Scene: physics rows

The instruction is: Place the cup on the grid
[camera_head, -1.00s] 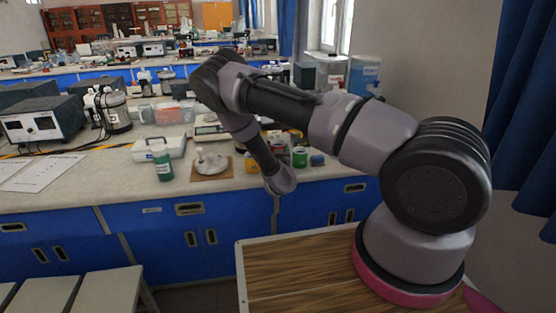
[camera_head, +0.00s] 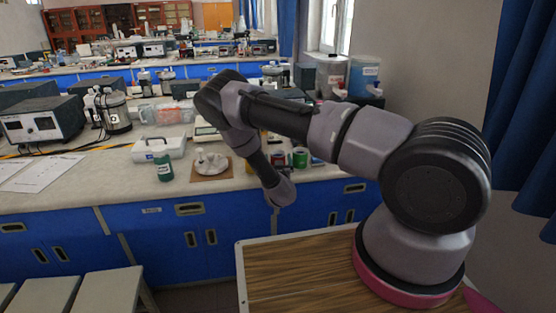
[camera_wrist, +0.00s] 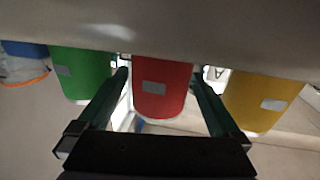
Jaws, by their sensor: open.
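In the wrist view, a red cup (camera_wrist: 163,90) with a pale label is in the middle. A green cup (camera_wrist: 84,75) is to its left and a yellow cup (camera_wrist: 262,100) to its right. My gripper (camera_wrist: 160,76) is open, with one finger on each side of the red cup in the picture. I cannot tell whether the fingers touch it. In the head view, the red cup (camera_head: 278,158) and green cup (camera_head: 300,157) stand on the bench beside my arm, which hides the gripper. I cannot make out a grid in either view.
A blue object (camera_wrist: 22,50) shows at the wrist view's left edge. On the bench (camera_head: 110,175) are a white mortar (camera_head: 210,163) on a brown board, a green-labelled bottle (camera_head: 162,164) and a white case (camera_head: 157,148). The bench front left of the bottle is mostly clear.

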